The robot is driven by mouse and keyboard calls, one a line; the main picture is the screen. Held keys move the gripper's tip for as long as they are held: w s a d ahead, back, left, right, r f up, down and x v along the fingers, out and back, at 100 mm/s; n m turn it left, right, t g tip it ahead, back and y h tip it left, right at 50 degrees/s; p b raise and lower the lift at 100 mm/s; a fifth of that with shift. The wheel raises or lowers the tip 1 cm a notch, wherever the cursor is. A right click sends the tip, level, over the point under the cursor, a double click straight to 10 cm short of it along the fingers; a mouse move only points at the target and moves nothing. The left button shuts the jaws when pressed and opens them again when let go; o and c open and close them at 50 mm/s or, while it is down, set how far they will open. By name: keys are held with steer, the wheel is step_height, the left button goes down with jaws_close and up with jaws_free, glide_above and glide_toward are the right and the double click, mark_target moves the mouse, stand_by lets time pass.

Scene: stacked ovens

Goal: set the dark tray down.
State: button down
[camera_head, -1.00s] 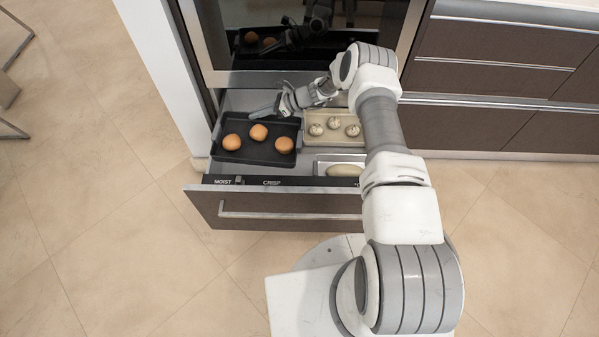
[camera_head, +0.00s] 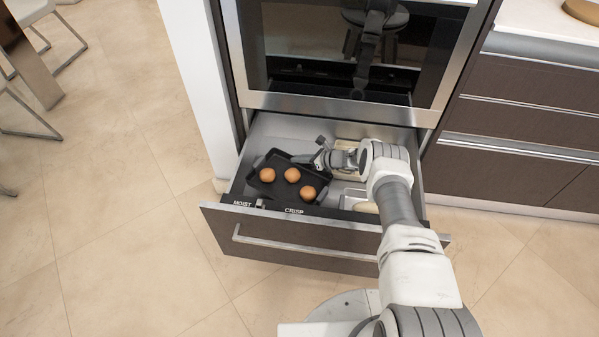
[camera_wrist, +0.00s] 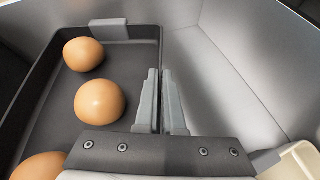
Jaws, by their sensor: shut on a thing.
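The dark tray (camera_head: 262,188) holds three brown round items that look like eggs or buns (camera_head: 292,175). It is in the left part of the open drawer, turned askew to the drawer's sides. My gripper (camera_head: 312,160) is at the tray's right edge. In the wrist view the fingers (camera_wrist: 160,108) are close together at the tray's right wall, shut on it. The dark tray (camera_wrist: 42,125) fills the left of that view, with a grey tab on its far wall. I cannot tell whether its underside touches the drawer floor.
The open drawer (camera_head: 300,228) has MOIST and CRISP labels on its front edge. A beige tray (camera_head: 352,131) is mostly hidden behind my arm, and a metal tray (camera_head: 352,194) lies nearer. The wrist view shows bare drawer floor (camera_wrist: 215,85) right of my fingers. The oven (camera_head: 330,100) stands above.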

mark_target(299, 167)
steer(key=shift+f+b, duration=1.2)
steer(key=shift+f, duration=1.15)
steer(key=c, duration=1)
jaws_free()
steer(key=shift+f, duration=0.1)
steer(key=shift+c, duration=0.2)
